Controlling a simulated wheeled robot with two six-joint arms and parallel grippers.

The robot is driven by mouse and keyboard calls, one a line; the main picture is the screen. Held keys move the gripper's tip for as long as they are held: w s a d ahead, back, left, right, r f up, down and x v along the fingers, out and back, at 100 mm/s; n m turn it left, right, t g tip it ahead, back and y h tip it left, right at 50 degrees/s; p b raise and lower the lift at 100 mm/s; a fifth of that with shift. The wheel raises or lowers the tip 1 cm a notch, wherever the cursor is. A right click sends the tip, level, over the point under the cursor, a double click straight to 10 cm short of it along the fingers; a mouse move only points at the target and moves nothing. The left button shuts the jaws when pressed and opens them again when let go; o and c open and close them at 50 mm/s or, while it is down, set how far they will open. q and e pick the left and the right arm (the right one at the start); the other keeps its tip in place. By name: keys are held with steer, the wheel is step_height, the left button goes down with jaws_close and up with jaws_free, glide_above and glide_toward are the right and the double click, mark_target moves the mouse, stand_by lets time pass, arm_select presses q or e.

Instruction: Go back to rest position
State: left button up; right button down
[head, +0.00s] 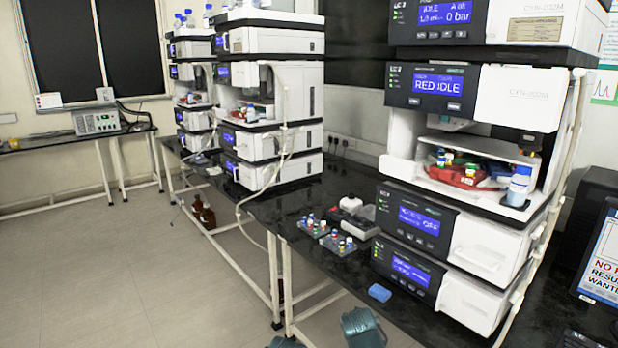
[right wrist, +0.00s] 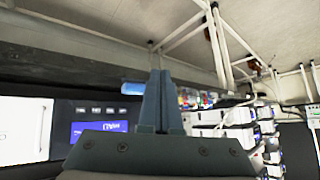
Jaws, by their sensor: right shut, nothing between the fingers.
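My right gripper (right wrist: 155,78) shows in the right wrist view, its two fingers pressed together with nothing between them. In the head view, two teal parts at the bottom edge look like parts of my own arms; no fingertips can be made out there. My left gripper is not in view. In the right wrist view, the picture looks upside down, with the floor and table legs at the top. A blue block (head: 380,292) lies on the black bench near its front edge; it also shows behind the fingers in the right wrist view (right wrist: 134,87).
The black bench (head: 345,285) carries a near instrument stack (head: 485,245) and farther stacks (head: 290,145). Vial racks (head: 340,243) with coloured caps stand between them. A monitor (head: 603,265) is at the right edge. Brown bottles (head: 203,213) stand below the bench. The floor (head: 120,280) at left is clear.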

arm_select(q)
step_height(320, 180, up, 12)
steer(key=p, duration=1)
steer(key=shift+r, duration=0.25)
arm_select(e)
steer(key=s+a+r+n+g, duration=0.2)
steer(key=s+g, duration=0.1)
steer(key=s, duration=0.4)
steer(key=s+a+r+n+g, duration=0.2)
steer(key=s+a+n+g, duration=0.1)
steer(key=s, duration=0.5)
steer(key=s+a+r+n+g, duration=0.2)
steer(key=s, duration=0.5)
steer(key=shift+s+a+r+n+g, duration=0.2)
steer(key=shift+s+a+n+g, duration=0.1)
steer(key=shift+n+g, duration=0.1)
